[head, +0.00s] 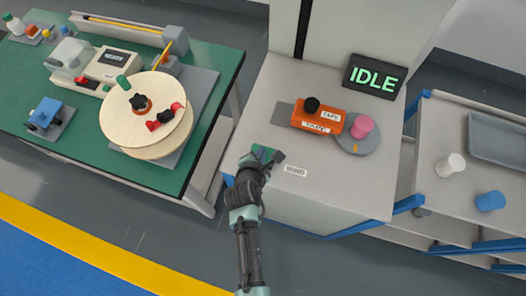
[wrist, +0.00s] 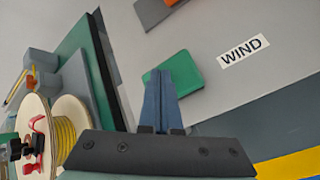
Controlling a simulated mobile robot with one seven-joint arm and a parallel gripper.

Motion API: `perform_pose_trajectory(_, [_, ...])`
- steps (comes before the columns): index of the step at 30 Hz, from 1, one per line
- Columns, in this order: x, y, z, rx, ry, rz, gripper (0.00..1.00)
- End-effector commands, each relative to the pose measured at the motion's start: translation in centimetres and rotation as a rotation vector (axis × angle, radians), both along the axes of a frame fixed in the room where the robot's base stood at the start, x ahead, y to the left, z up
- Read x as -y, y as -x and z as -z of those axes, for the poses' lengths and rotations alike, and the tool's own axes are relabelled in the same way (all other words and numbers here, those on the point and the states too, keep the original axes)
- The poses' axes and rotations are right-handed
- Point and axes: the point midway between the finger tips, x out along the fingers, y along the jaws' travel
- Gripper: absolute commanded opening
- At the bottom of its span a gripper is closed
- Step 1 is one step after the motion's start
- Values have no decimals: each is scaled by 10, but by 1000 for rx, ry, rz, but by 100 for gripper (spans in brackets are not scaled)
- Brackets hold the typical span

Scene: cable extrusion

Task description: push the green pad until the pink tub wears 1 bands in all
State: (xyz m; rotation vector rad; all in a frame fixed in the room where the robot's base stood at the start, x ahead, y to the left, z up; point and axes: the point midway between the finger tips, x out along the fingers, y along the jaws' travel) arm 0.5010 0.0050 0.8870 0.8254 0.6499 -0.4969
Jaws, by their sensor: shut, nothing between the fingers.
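The pink tub (head: 363,127) stands on a grey disc (head: 372,143) at the right of the grey machine top in the head view. No band shows on it, though it is small there. The green pad (wrist: 185,72) lies flat beside a WIND label (wrist: 244,50) in the wrist view. My gripper (head: 263,160) is over the pad and partly hides it in the head view. In the wrist view its blue fingers (wrist: 160,85) are shut and empty, with their tips overlapping the pad. I cannot tell whether they touch it.
An orange block (head: 317,118) with a black knob sits left of the tub. A black display (head: 374,77) reads IDLE. A green bench (head: 60,155) with a wooden reel (head: 120,110) stands left. A white tub (head: 450,165) and a blue tub (head: 489,201) are on the right-hand cart.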

Motion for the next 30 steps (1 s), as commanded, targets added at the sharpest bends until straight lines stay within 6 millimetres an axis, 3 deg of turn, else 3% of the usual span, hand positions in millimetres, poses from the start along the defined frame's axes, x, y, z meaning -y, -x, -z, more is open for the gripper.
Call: perform_pose_trajectory(30, [0,1,14,-3,-1,0,0])
